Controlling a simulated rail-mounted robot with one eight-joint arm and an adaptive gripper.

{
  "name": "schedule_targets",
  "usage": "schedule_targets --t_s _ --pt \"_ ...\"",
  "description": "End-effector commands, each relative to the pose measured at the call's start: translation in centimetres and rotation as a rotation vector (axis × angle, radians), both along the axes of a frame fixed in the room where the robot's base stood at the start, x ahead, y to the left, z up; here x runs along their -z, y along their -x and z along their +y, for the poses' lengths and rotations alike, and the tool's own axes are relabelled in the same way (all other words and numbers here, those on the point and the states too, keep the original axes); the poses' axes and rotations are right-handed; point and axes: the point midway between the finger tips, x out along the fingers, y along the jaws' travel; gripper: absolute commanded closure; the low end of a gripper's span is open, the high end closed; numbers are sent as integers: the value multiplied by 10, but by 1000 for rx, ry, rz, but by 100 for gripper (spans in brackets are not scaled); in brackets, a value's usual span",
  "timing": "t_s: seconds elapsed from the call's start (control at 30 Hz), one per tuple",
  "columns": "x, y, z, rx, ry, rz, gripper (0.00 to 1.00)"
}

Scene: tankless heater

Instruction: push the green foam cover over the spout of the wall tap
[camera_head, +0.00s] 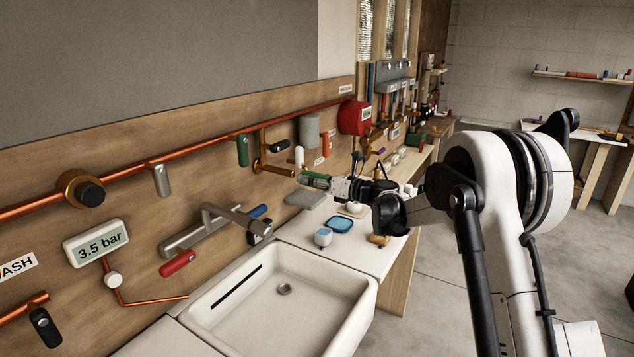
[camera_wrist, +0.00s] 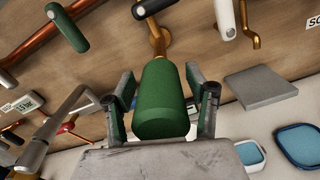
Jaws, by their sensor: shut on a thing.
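The green foam cover (camera_wrist: 160,103) is a rounded green sleeve in the middle of the wrist view. My gripper (camera_wrist: 163,103) is shut on it, with one finger at each side. In the head view my gripper (camera_head: 314,179) is beside the wall, just right of the brass wall tap (camera_head: 262,163). The tap has a dark handle (camera_head: 280,146). In the wrist view its brass spout (camera_wrist: 158,42) runs down to the cover's far end. The spout tip is hidden, so I cannot tell whether it is inside the cover or behind it.
A blue dish (camera_head: 340,225) and a small blue-topped cup (camera_head: 323,237) stand nearby. The white sink (camera_head: 285,290) is in front. A green-handled lever (camera_head: 242,151) hangs left of the tap and a white handle (camera_head: 299,156) right.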

Motion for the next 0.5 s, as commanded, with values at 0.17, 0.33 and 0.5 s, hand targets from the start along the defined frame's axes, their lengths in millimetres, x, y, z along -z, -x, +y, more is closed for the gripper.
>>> schedule_targets --t_s 0.17,0.33,0.5 --pt "1 -7 13 -1 0 0 67" --pt "0 -11 19 0 0 0 67" --pt "0 -12 20 0 0 0 67"
